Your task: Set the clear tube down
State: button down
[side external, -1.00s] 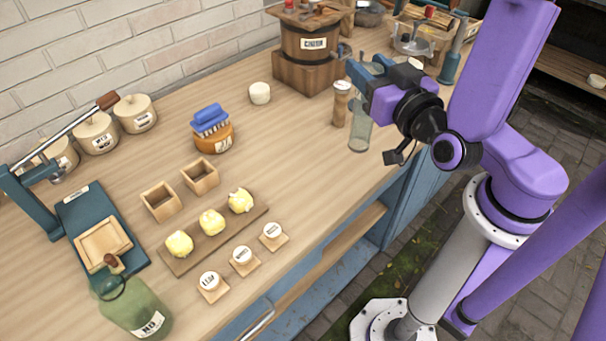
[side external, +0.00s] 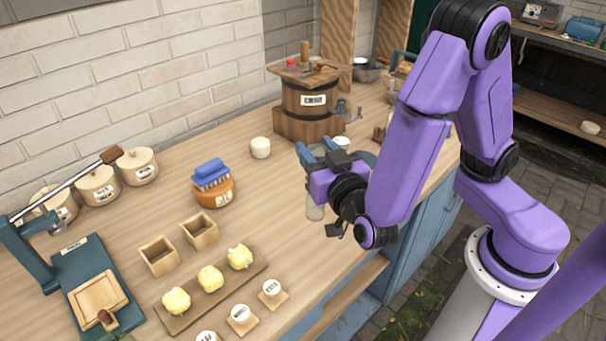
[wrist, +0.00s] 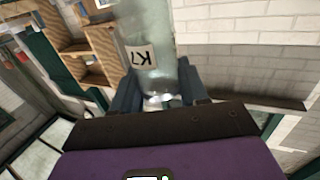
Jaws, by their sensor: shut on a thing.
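The clear tube (side external: 315,205) is upright at the front right of the workbench in the side external view, just below my gripper (side external: 312,158). My gripper is shut on the tube. In the wrist view the tube (wrist: 155,30) rises from between the two blue-grey fingers of my gripper (wrist: 156,92), and a label (wrist: 142,58) shows on it. The tube's upper part is hidden by my gripper in the side external view. I cannot tell whether its lower end touches the bench top.
The wooden bench (side external: 265,195) is clear left of the tube. A wooden churn (side external: 308,105) stands behind, with a white cup (side external: 260,148) beside it. An orange-brown tub with blue brushes (side external: 214,185), two small wooden boxes (side external: 160,255) and a board with yellow lumps (side external: 212,290) lie further left.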

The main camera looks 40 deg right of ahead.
notch_tip(320, 180, down, 6)
jog(key=w+a, duration=0.1)
jog(key=w, duration=0.1)
jog(key=shift+w+f, duration=0.2)
jog(key=shift+w, duration=0.15)
jog(key=shift+f, duration=0.15)
jog(key=c, duration=0.6)
grip_release()
